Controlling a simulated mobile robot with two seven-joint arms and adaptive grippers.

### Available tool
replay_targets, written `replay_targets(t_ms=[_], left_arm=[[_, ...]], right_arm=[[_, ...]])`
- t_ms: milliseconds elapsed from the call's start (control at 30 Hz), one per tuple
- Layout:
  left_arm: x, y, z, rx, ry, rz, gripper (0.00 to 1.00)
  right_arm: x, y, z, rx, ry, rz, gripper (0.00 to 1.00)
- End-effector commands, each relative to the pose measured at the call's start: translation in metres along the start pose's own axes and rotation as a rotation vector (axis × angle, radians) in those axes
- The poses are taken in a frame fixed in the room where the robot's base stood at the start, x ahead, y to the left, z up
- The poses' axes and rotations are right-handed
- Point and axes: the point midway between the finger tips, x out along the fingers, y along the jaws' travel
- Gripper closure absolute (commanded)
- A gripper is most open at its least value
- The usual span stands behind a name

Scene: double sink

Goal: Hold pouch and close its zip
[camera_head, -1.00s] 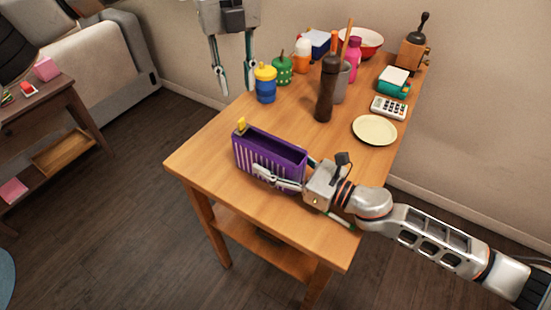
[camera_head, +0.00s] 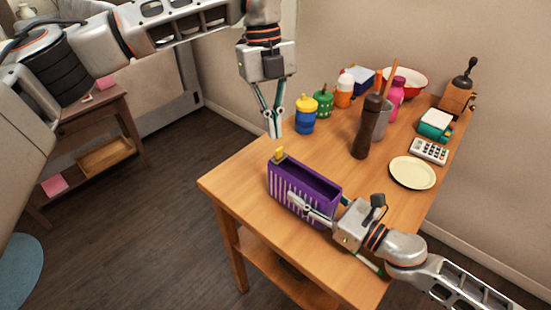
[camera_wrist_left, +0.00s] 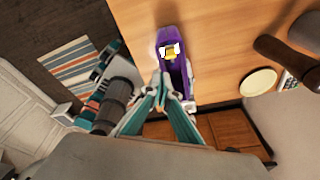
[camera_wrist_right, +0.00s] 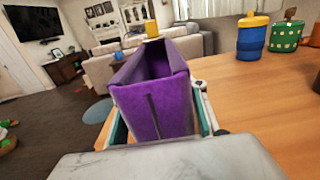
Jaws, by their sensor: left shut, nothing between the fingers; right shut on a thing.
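The purple pouch (camera_head: 303,186) with pale stripes stands upright on the wooden table, its top open. It also shows in the left wrist view (camera_wrist_left: 178,72) and the right wrist view (camera_wrist_right: 155,100). A yellow zip pull (camera_head: 279,154) sits at the far left end of its top edge; it shows in the left wrist view (camera_wrist_left: 170,52) too. My right gripper (camera_head: 315,208) is shut on the pouch, one finger along each long side. My left gripper (camera_head: 275,134) is shut and empty, pointing down just above and behind the zip pull, apart from it.
Behind the pouch stand a blue and yellow jar (camera_head: 305,115), a green jar (camera_head: 323,102) and a dark brown mill (camera_head: 366,127). A cream plate (camera_head: 412,173) and a calculator (camera_head: 429,151) lie to the right. The table's left edge is close to the pouch.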

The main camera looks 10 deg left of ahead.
Motion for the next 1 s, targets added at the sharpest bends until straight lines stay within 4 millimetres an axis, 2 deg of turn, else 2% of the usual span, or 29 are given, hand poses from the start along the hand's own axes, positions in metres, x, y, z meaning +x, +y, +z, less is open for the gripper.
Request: replay_targets(t_ms=[100, 233, 400, 567, 767, 1000], left_arm=[[0.025, 0.017, -0.003, -0.158, 0.172, -0.031, 1.0], [0.044, 0.031, -0.009, -0.352, 0.367, -0.061, 1.0], [0.057, 0.045, -0.015, -0.628, 0.629, -0.081, 1.0], [0.061, 0.056, -0.011, -0.912, 0.881, -0.08, 1.0], [0.06, 0.071, 0.012, -1.287, 1.206, -0.046, 1.0], [0.059, 0.099, 0.064, -1.722, 1.593, 0.037, 1.0]], right_arm=[[0.0, 0.0, 0.0, 0.0, 0.0, 0.0, 0.82], [0.0, 0.0, 0.0, 0.0, 0.0, 0.0, 0.82], [0.0, 0.0, 0.0, 0.0, 0.0, 0.0, 0.82], [0.0, 0.0, 0.0, 0.0, 0.0, 0.0, 0.82], [0.0, 0.0, 0.0, 0.0, 0.0, 0.0, 0.82], [0.0, 0.0, 0.0, 0.0, 0.0, 0.0, 0.82]])
